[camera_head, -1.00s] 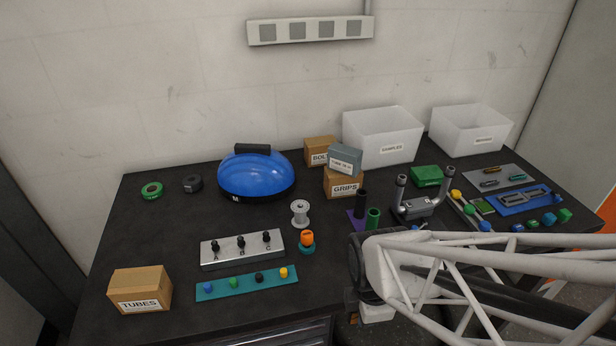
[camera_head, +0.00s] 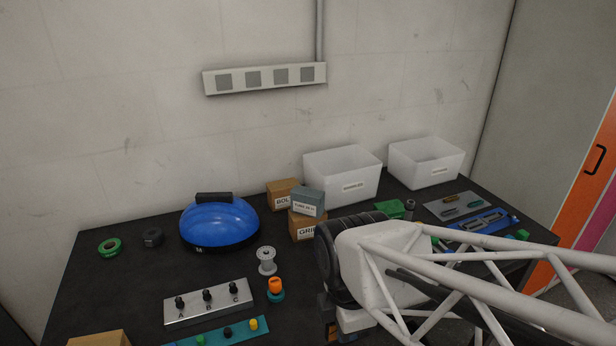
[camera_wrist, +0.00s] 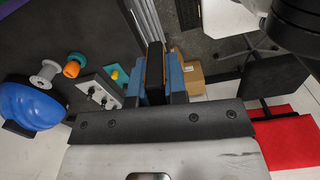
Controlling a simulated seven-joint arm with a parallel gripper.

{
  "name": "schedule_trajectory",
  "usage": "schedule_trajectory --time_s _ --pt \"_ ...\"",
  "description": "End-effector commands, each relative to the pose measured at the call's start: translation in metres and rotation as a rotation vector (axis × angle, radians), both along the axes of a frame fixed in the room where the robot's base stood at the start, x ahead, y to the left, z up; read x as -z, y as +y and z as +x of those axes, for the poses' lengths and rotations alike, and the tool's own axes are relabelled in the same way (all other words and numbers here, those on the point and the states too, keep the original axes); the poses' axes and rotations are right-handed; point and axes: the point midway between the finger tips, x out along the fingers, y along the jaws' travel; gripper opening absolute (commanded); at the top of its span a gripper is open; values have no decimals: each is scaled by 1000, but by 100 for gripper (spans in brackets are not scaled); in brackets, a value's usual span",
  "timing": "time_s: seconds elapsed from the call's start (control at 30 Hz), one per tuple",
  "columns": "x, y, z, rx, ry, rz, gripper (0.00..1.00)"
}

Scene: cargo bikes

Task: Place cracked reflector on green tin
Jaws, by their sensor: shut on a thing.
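My gripper (camera_wrist: 154,78) is shut on a thin, dark piece with an orange-brown edge (camera_wrist: 154,62), seen edge-on between the blue fingers in the wrist view. It looks like the cracked reflector, but no crack shows. In the head view my arm hides most of the gripper, over the front of the bench. The green tin (camera_head: 391,208) is a flat green block behind my wrist, below the white bins and partly covered by my arm. The gripper is apart from it, nearer the front.
A blue helmet (camera_head: 218,223), a spool (camera_head: 266,261), an orange-topped piece (camera_head: 275,287) and a switch panel (camera_head: 208,302) stand left of my arm. Stacked boxes (camera_head: 308,202) and white bins (camera_head: 343,177) line the back. My arm covers the bench's front right.

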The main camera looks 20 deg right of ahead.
Motion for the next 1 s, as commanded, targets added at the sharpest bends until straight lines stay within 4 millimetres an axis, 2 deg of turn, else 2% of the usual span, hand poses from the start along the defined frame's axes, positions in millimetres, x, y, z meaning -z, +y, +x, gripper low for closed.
schedule_trajectory --time_s 0.17,0.47,0.67,1.0 --pt "-31 0 1 0 -3 0 0" --pt "-40 -11 28 -5 1 0 0" --pt "-50 -22 55 -11 2 0 0" --pt "-71 -54 118 -26 1 0 0"
